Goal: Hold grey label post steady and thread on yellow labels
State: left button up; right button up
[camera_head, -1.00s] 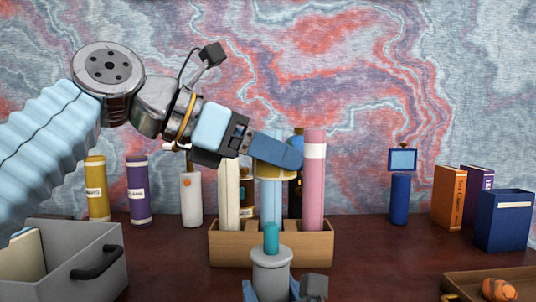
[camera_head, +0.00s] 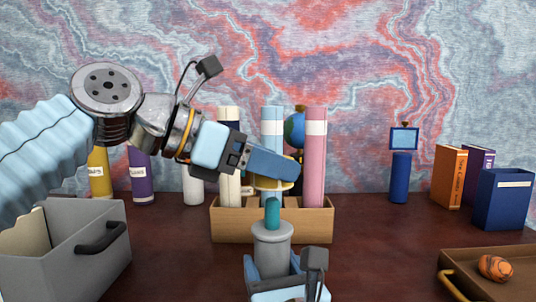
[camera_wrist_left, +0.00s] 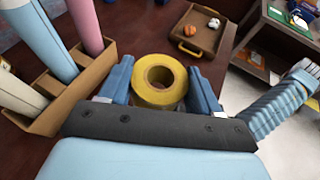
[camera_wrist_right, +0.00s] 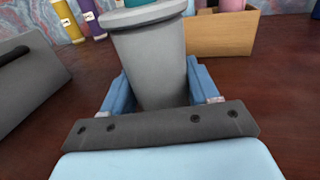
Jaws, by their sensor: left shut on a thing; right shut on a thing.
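The grey label post (camera_head: 272,243) stands upright at the front centre, with a teal peg (camera_head: 272,213) on top. My right gripper (camera_head: 274,268) is shut on the grey post, which also fills its jaws in the right wrist view (camera_wrist_right: 152,62). My left gripper (camera_head: 282,172) is shut on a yellow label ring (camera_head: 272,184), just above the teal peg's tip in the head view. In the left wrist view the ring (camera_wrist_left: 158,95) sits between the blue fingers and its round hole shows. Whether the hole lines up with the peg cannot be told.
A wooden rack (camera_head: 230,222) with upright tubes stands just behind the post. A grey bin (camera_head: 95,250) is at left. A brown tray (camera_head: 470,285) holding an orange striped object (camera_head: 495,268) is at front right.

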aim_at(272, 199)
pick_arm(q)
jog(key=shift+f, duration=2.55)
jog(key=shift+f, duration=0.1)
jog(key=o, duration=1.1)
jog(key=v, duration=1.2)
jog(key=shift+w, duration=0.1)
pick_arm(e)
jog(key=o, duration=1.2)
